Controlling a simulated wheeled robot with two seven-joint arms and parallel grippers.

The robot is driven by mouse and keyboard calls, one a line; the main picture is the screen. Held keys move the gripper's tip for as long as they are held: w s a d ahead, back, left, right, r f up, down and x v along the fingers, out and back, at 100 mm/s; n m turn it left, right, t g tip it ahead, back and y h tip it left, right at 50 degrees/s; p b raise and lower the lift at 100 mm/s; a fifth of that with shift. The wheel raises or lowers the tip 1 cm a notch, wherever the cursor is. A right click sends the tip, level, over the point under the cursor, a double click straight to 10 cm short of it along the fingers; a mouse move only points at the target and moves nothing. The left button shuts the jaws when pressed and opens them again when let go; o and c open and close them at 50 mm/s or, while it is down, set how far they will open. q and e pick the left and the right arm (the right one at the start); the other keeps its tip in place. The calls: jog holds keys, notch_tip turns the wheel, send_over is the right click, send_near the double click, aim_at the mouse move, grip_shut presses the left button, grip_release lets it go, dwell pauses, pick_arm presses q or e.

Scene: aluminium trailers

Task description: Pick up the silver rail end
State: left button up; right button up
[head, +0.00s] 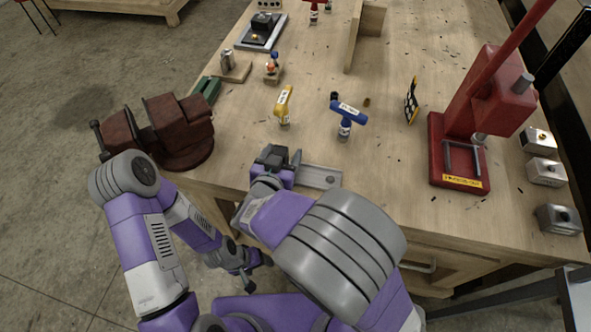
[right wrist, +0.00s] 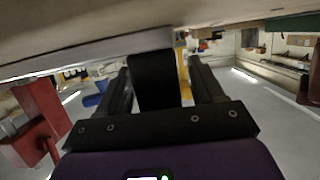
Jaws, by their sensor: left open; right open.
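The silver rail end (head: 318,177) is a flat grey metal piece with a small hole, lying near the front edge of the wooden workbench (head: 232,110) in the head view. My right gripper (head: 281,158) is at the left end of this piece, over the bench's front edge. Its two dark fingers are apart in the right wrist view (right wrist: 158,85). A dark strip shows between them there, and I cannot tell what it is or whether the fingers touch the metal. My left gripper (head: 254,274) hangs open and empty, lower, in front of the bench.
A brown vise (head: 175,130) stands at the bench's left corner. A red press (head: 455,150) and several metal blocks (head: 546,172) are at the right. Bare wood lies between rail and press.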

jog(key=shift+c, duration=0.3)
grip_shut()
jog(key=shift+r, duration=0.1)
